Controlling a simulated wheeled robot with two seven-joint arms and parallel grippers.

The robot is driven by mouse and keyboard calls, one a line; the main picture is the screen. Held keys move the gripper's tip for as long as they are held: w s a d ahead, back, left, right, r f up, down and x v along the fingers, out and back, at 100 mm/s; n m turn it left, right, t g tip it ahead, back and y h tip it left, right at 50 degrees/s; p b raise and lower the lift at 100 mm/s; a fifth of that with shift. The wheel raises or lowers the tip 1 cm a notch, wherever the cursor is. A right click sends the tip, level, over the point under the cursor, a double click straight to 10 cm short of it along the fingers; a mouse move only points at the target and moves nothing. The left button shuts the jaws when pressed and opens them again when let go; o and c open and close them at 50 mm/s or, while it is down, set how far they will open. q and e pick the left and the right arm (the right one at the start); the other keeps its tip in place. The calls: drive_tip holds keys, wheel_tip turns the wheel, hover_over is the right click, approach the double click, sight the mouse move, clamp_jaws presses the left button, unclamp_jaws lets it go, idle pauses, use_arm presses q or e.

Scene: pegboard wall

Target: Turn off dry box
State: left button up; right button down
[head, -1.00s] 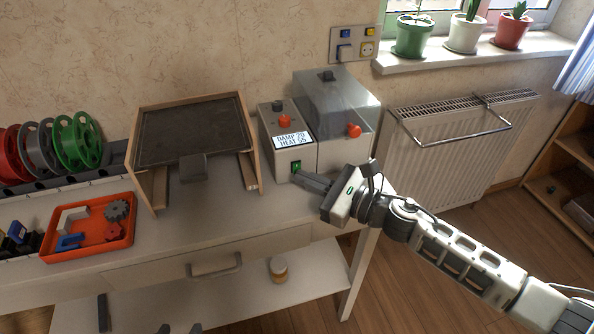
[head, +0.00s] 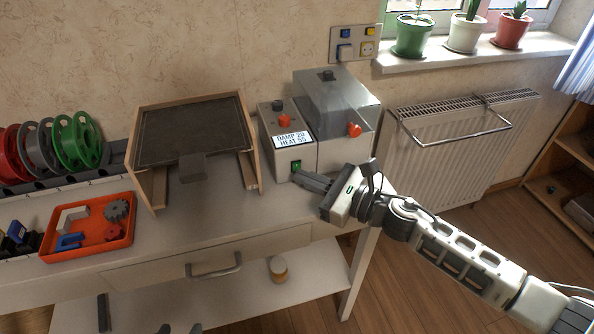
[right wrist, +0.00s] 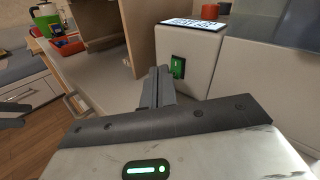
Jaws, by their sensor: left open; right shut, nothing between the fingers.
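The dry box (head: 292,160) stands at the right end of the table, a grey unit with a clear-lidded chamber (head: 336,105) beside it. Its display reads "DAMP 20 HEAT 55". A green lit switch (head: 295,168) is low on its front face; it also shows in the right wrist view (right wrist: 177,67). My right gripper (head: 297,176) is shut and empty, its fingertips just in front of and below the switch. In the right wrist view its tips (right wrist: 160,71) are beside the switch; contact cannot be told. My left gripper (head: 181,328) is open, only its fingertips showing at the bottom edge.
A wooden-sided unit with a dark top (head: 195,132) stands left of the dry box. An orange tray (head: 88,247) with parts and several filament spools (head: 77,142) are further left. A radiator (head: 450,145) is at right. The table front is clear.

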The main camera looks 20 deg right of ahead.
drive_tip(key=shift+w+f, duration=0.2)
drive_tip(key=shift+w, duration=0.1)
drive_tip(key=shift+w+f+b, duration=0.15)
drive_tip(key=shift+w+b, duration=0.2)
drive_tip(key=shift+b, duration=0.2)
idle(0.4)
drive_tip(key=shift+w, duration=0.1)
idle(0.7)
drive_tip(key=shift+s, duration=0.6)
